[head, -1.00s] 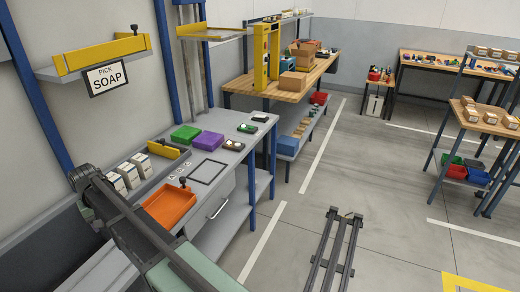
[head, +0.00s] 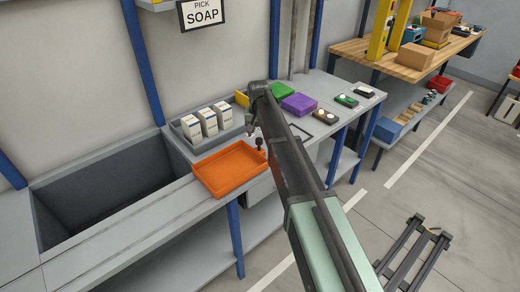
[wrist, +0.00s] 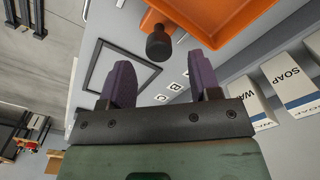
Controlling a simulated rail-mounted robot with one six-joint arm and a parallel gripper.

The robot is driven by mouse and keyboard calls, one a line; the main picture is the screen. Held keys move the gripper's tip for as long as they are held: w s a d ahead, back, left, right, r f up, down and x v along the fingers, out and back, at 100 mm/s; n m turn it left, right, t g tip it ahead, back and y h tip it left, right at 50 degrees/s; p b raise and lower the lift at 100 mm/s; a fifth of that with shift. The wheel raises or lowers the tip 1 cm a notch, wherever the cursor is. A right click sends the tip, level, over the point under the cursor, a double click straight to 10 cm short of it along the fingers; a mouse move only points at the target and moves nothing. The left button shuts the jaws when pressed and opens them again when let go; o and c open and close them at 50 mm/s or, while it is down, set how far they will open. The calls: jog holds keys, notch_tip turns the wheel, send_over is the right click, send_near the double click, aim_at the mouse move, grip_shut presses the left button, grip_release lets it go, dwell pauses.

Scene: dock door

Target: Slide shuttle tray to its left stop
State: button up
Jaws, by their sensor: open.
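The orange tray (head: 232,166), which I take to be the shuttle tray, sits on the grey bench ledge in front of the white boxes. A dark knob (head: 259,144) stands at its right end. The wrist view shows the tray (wrist: 245,18) at the top and the knob (wrist: 158,44) close up. My gripper (wrist: 162,72) is open, with two purple fingers apart and nothing between them. The knob appears just beyond the fingertips, roughly between them; I see no contact. In the head view my arm hides part of the bench behind the knob. I cannot make out a left stop.
A long grey ledge (head: 110,235) runs clear to the left, beside a deep empty trough (head: 100,195). A framed outline (wrist: 118,68) marks the bench.

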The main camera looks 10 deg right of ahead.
aim_at(259, 139)
notch_tip(259, 139, down, 4)
jog(key=b, duration=0.2)
jog(key=shift+f+b, duration=0.25)
jog(key=shift+b, duration=0.05)
jog(key=shift+d+r, duration=0.1)
jog(key=shift+c, duration=0.5)
grip_shut()
